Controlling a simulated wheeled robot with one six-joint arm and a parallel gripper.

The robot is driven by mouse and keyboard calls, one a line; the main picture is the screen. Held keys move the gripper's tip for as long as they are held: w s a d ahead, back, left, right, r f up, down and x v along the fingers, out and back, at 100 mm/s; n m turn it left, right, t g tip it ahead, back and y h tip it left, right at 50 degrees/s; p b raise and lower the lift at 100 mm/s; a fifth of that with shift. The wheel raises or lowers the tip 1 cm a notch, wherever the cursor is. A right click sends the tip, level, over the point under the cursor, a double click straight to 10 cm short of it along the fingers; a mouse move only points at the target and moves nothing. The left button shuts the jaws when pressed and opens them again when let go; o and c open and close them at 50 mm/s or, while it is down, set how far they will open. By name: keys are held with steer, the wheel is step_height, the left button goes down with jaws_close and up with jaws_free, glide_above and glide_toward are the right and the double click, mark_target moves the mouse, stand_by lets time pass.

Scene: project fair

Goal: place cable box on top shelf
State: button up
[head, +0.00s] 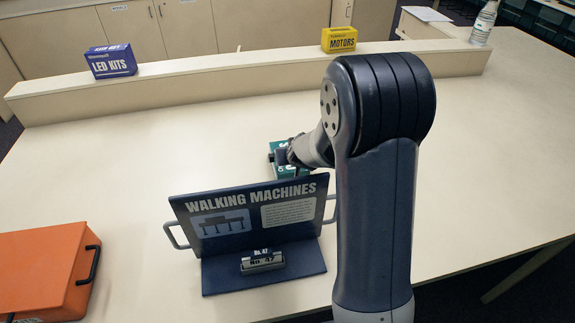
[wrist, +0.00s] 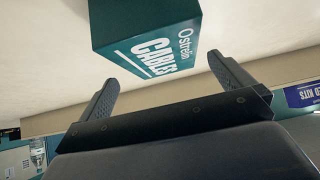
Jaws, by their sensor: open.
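The cable box is a green box (head: 288,171) on the table behind the sign, partly hidden by my gripper (head: 291,153) in the head view. In the wrist view the green box (wrist: 150,36) reads "CABLES" and shows just ahead of my fingertips (wrist: 163,69). My fingers are open, one toward each side of the box. I cannot tell whether they touch it. The top shelf is the long raised ledge (head: 225,75) along the back of the table. It carries a blue LED KITS box (head: 111,62) and a yellow MOTORS box (head: 339,39).
A dark WALKING MACHINES sign (head: 250,215) with side handles stands in front of the green box. An orange case (head: 45,270) sits at the left. A clear bottle (head: 484,23) stands at the shelf's right end. The shelf between the blue and yellow boxes is bare.

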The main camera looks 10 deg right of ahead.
steer(key=shift+b+x, duration=0.65)
steer(key=shift+x, duration=3.3)
steer(key=shift+c, duration=0.4)
steer(key=shift+r, duration=0.1)
steer(key=c, duration=1)
steer(key=shift+r, duration=0.15)
